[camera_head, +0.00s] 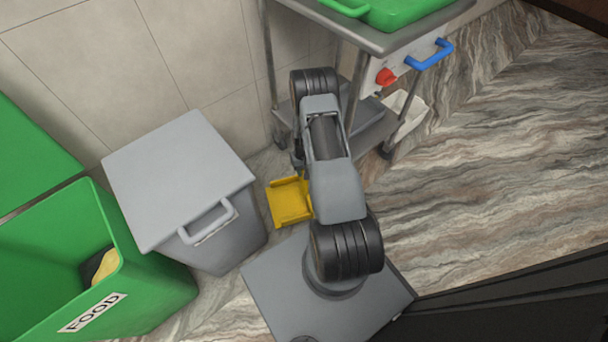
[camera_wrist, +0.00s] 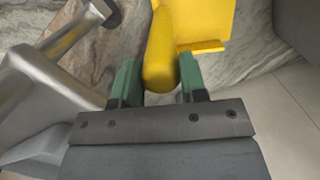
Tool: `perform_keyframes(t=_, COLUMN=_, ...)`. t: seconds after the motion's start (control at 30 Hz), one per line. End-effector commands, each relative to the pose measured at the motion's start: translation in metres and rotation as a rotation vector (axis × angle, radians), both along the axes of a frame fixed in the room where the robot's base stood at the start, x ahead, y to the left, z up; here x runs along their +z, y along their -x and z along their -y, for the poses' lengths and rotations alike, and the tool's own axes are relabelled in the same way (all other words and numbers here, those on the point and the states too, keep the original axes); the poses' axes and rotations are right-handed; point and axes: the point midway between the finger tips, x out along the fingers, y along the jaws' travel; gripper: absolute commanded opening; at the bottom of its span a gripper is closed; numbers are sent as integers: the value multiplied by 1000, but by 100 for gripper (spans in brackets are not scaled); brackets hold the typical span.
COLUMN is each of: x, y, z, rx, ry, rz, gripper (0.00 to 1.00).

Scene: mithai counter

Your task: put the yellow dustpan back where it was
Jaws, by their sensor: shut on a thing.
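The yellow dustpan (camera_head: 289,202) is low by the floor, between the grey bin and my arm, in the head view. In the wrist view its flat pan (camera_wrist: 207,22) is at the top and its rounded handle (camera_wrist: 160,52) points down between the green fingers. My gripper (camera_wrist: 158,82) is shut on the handle. In the head view my arm hides the gripper and the handle. I cannot tell whether the pan touches the floor.
A grey lidded bin (camera_head: 183,180) stands left of the dustpan, close to it. A green bin (camera_head: 150,285) labelled FOOD is further left. A metal trolley (camera_head: 375,38) with wheeled legs stands behind my arm. Marble-patterned floor (camera_head: 490,170) is clear on the right.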

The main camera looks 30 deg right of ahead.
Motion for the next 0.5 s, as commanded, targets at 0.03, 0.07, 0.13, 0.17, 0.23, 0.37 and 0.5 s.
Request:
perform_keyframes(t=0.03, x=-10, y=0, z=0, rx=0, ry=0, rz=-1, gripper=0)
perform_keyframes(t=0.07, x=-14, y=0, z=0, rx=0, ry=-1, rz=-2, gripper=0)
perform_keyframes(t=0.13, x=-23, y=0, z=0, rx=-1, ry=0, rz=-1, gripper=0)
perform_keyframes(t=0.17, x=-26, y=0, z=0, rx=-1, ry=0, rz=-1, gripper=0)
perform_keyframes(t=0.23, x=-28, y=0, z=0, rx=-1, ry=0, rz=1, gripper=0)
perform_keyframes(t=0.37, x=-27, y=0, z=0, rx=-1, ry=0, rz=1, gripper=0)
perform_keyframes(t=0.5, x=-28, y=0, z=0, rx=-1, ry=0, rz=1, gripper=0)
